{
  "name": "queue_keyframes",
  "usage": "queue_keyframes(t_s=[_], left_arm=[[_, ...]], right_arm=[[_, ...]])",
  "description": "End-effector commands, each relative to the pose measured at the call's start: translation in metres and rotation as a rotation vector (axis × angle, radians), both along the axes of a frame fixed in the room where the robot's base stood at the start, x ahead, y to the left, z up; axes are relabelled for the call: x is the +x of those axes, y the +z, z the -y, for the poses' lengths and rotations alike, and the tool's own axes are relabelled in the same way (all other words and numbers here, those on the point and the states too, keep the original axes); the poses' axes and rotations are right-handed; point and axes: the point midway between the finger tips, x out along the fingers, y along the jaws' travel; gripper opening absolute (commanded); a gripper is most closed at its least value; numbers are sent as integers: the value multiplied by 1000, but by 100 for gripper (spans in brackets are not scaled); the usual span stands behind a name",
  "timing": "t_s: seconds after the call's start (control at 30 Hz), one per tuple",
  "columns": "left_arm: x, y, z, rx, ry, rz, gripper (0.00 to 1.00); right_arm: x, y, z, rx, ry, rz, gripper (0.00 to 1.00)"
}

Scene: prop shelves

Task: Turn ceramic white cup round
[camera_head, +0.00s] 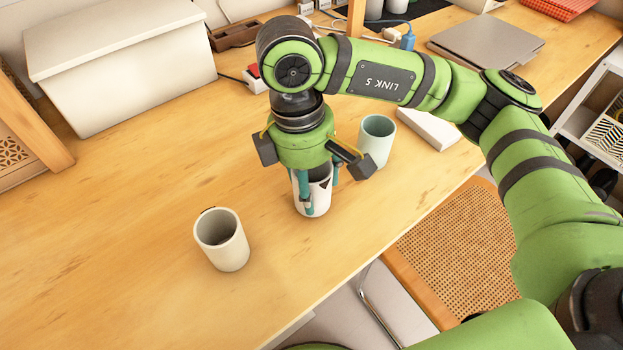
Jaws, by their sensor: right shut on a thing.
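A white cup (318,196) with a dark mark on its side stands upright on the wooden table. My right gripper (321,190) comes down on it from above and is shut on it, with teal fingers at its wall. The gripper body hides part of the cup's rim. My left gripper is not in view.
A cream cup (222,240) stands to the left and nearer. A pale green cup (377,140) stands close behind on the right, by a white box (428,128). A large white box (120,68) is at the back left. The wooden table (120,250) is clear at the left front. A woven chair (460,245) is beyond the table edge.

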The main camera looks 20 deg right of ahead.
Motion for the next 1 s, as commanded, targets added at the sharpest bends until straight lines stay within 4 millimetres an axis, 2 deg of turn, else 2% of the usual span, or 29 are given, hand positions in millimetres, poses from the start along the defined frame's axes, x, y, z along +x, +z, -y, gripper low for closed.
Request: queue_keyframes(t_s=[0.5,0.93,0.97,1.0], left_arm=[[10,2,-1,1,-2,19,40],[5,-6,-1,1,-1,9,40],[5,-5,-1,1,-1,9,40],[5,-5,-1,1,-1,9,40]], right_arm=[[0,-1,0,1,0,0,22],[0,-5,0,1,0,0,22],[0,-4,0,1,0,0,69],[0,-4,0,1,0,0,85]])
